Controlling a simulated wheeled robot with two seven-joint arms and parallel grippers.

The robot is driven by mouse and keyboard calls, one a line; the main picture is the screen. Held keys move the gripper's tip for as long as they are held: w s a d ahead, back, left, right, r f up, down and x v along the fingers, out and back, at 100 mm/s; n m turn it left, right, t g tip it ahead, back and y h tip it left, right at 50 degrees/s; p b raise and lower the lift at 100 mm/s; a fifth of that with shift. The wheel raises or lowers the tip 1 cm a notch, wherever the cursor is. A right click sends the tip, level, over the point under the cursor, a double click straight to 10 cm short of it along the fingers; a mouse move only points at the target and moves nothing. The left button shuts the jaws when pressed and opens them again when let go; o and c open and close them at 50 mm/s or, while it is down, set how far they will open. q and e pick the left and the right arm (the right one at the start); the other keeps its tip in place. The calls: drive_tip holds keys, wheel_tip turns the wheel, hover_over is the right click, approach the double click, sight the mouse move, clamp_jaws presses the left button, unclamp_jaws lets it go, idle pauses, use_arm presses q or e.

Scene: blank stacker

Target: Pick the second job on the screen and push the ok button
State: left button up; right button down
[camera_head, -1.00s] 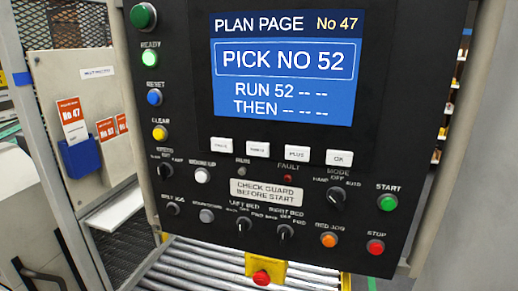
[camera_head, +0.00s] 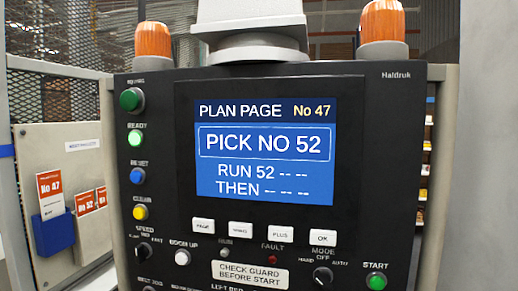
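The screen (camera_head: 264,151) on the black control panel reads "PLAN PAGE No 47", with "PICK NO 52" in a framed box. Below it stands "RUN 52 -- --" and "THEN -- -- --". The white OK button (camera_head: 323,237) is at the right end of a row under the screen. The PLUS button (camera_head: 280,233) is left of it, then a button with blurred lettering (camera_head: 240,229) and the PAGE button (camera_head: 203,225). Neither of my grippers shows in the head view.
The panel carries a green START button (camera_head: 376,281), a MODE knob (camera_head: 323,276) and a column of round lights and buttons at left. A blue holder (camera_head: 52,233) with orange No 47 card (camera_head: 51,192) hangs on a board at left. Two orange beacons (camera_head: 153,40) stand on top.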

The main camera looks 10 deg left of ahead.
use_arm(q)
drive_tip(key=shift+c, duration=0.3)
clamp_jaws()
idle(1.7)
